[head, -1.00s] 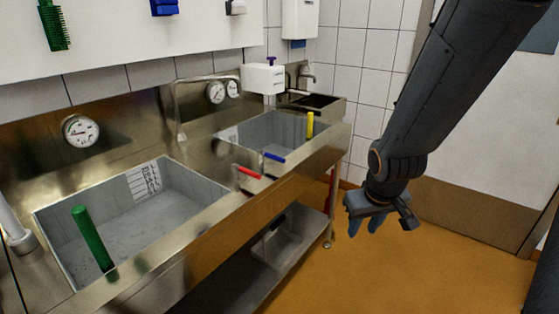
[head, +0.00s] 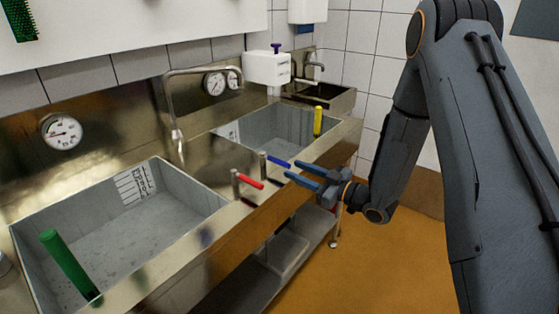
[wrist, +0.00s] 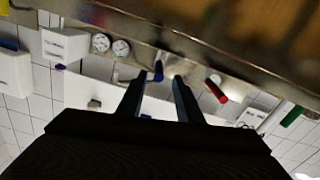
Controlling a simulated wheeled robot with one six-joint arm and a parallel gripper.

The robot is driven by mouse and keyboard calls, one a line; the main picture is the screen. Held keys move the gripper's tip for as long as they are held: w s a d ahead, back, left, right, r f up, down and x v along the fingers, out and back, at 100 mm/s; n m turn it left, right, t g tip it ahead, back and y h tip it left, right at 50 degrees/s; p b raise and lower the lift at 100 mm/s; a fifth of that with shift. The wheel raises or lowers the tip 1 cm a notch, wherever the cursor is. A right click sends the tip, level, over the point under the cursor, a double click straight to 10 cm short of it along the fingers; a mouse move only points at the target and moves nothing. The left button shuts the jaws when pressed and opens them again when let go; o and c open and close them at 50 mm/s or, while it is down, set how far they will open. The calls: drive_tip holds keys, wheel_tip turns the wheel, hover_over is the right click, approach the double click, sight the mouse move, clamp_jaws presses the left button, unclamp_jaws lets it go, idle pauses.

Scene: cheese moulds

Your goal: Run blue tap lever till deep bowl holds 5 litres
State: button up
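The blue tap lever (head: 279,162) sticks out from a short metal post on the sink's front ledge, beside the red lever (head: 250,181). My gripper (head: 297,172) is open and empty, just right of the blue lever and apart from it. In the wrist view, the blue lever (wrist: 158,70) shows between and beyond the fingertips. The left basin (head: 195,205) has a green standpipe and a litre scale on its wall. The right basin (head: 290,118) has a yellow standpipe. I cannot tell which is deeper. No water stream shows at the curved spout (head: 178,140).
Round gauges (head: 62,132) are on the back panel. A white box (head: 267,68) stands behind the right basin. The steel front rim (head: 235,232) runs below my gripper, with a lower shelf underneath. The orange floor (head: 385,270) is open at right.

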sight(267, 157)
drive_tip(key=p+x, duration=0.2)
drive_tip(key=x, duration=0.5)
drive_tip(key=shift+w+a, duration=0.1)
drive_tip(key=shift+w, duration=0.1)
clamp_jaws()
